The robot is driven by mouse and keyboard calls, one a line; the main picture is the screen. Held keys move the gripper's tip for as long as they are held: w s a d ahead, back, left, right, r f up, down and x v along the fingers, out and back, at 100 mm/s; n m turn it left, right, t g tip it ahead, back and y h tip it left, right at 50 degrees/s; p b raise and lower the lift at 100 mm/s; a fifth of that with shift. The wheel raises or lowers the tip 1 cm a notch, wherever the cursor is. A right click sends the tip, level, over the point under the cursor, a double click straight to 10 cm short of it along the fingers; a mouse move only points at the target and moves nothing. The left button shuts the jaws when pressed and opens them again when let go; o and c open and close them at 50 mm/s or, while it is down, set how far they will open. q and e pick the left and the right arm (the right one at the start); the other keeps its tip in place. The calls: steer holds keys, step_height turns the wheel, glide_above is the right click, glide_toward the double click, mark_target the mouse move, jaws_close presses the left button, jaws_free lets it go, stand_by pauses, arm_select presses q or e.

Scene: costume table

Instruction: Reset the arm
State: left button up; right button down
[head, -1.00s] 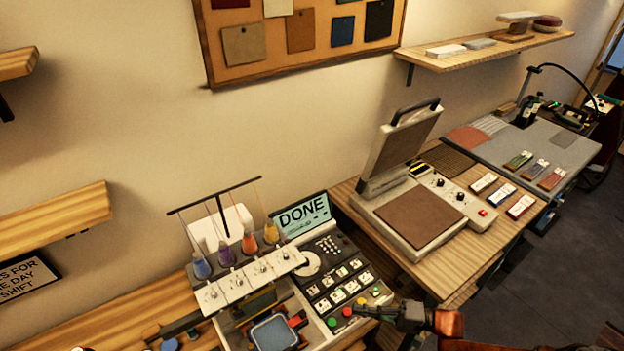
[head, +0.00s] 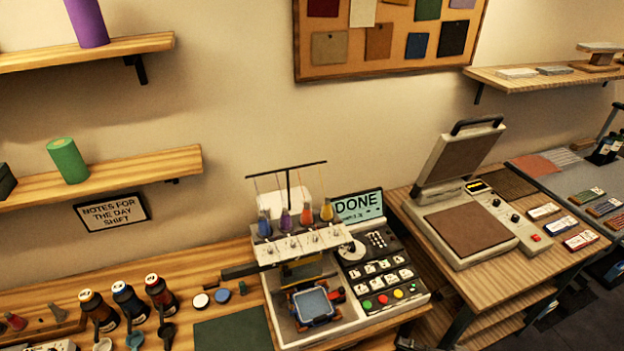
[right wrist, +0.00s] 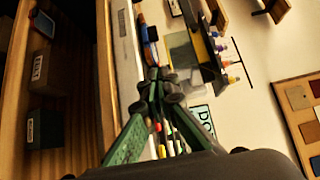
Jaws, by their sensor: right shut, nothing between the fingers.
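My right gripper (right wrist: 156,82) shows in the right wrist view with its green-sided fingers brought together, shut and empty. In that view it is in front of the embroidery machine, whose screen (right wrist: 201,120) shows beside the fingers. The embroidery machine (head: 408,297) stands on the wooden table with several coloured thread cones on top and a screen (head: 357,206) reading DONE. A blue-framed hoop (head: 314,306) sits at its front. My left gripper is out of view.
A heat press (head: 480,249) stands open on the table to the right. Shelves (head: 110,177) and a swatch board (head: 390,67) are on the wall. Boxes (right wrist: 44,125) sit on a lower shelf.

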steer(key=w+d+f+n+t+h, duration=0.1)
steer(key=w+d+f+t+h, duration=0.2)
steer(key=f, duration=0.6)
steer(key=w+d+f+n+t+h, duration=0.1)
steer(key=w+d+f+h, duration=0.3)
steer(key=f, duration=0.5)
steer(key=s+d+f+n+g+h, duration=0.1)
steer(key=s+d+f+h, duration=0.25)
steer(key=f, duration=0.65)
steer(key=s+d+f+g+h, duration=0.1)
steer(key=s+d+f+h, duration=0.3)
steer(key=f, duration=0.6)
steer(key=s+d+f+n+g+h, duration=0.15)
steer(key=s+f+g, duration=0.25)
steer(key=s+f, duration=1.3)
steer(key=s+a+f+g, duration=0.1)
steer(key=s+a+f, duration=0.1)
steer(key=s, duration=0.6)
steer(key=s+a+f+n+g, duration=0.1)
steer(key=s+a+g, duration=0.1)
steer(key=s, duration=0.7)
steer(key=s+a+f+n+g, duration=0.1)
steer(key=s+a, duration=0.3)
steer(key=s, duration=0.4)
steer(key=shift+s+a+f+g, duration=0.2)
steer(key=shift+f+g, duration=0.3)
steer(key=shift+f, duration=0.3)
